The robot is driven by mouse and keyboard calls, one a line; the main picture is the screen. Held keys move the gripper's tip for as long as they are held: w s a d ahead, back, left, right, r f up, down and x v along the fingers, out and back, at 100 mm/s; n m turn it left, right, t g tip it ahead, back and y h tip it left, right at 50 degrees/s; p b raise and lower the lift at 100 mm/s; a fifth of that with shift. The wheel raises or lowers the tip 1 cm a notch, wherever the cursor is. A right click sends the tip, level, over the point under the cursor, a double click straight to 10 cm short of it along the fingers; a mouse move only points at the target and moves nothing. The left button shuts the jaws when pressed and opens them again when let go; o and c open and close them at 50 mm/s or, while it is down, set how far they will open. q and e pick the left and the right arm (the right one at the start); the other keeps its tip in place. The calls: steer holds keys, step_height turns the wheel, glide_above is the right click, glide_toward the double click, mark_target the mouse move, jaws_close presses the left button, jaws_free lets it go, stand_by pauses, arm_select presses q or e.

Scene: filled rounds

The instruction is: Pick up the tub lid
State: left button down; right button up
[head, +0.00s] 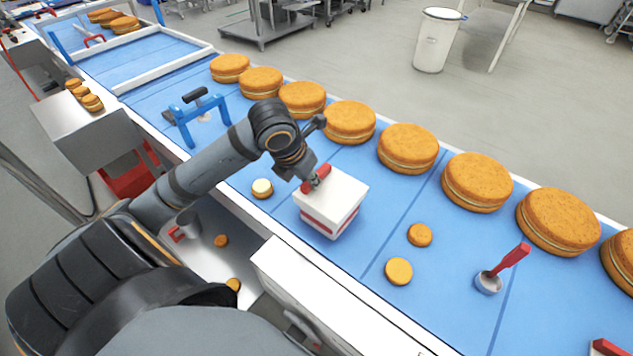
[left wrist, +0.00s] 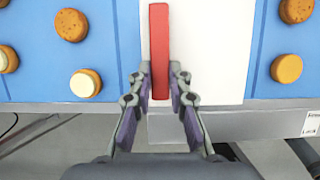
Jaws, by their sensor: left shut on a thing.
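The tub lid (head: 346,188) is white with a red bar handle (head: 321,172). It sits at the tub (head: 322,227), a white box with a red band, on the blue belt; I cannot tell whether the lid is lifted off it. My left gripper (head: 312,181) is shut on the red handle. In the left wrist view, the fingers (left wrist: 160,93) close on both sides of the handle (left wrist: 160,45), with the white lid (left wrist: 215,50) below. My right gripper is in neither view.
A row of large filled cakes (head: 408,148) lines the belt's far side. Small rounds (head: 398,271) lie near the tub. A red-handled cup scoop (head: 488,283) stands at right, and a blue stand (head: 192,118) at left.

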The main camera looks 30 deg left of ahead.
arm_select(q)
step_height(320, 180, up, 3)
steer(key=shift+a+r+b, duration=0.1)
steer(key=shift+r+b, duration=0.05)
steer(key=shift+b, duration=0.15)
steer(key=shift+s+r, duration=0.3)
steer(key=s+r+b, duration=0.9)
steer(key=s+b, duration=0.2)
steer(key=s, duration=0.2)
steer(key=shift+s+d, duration=0.25)
steer(key=shift+d, duration=0.2)
step_height(320, 180, up, 5)
steer(key=p, duration=0.4)
steer(key=shift+f, duration=0.1)
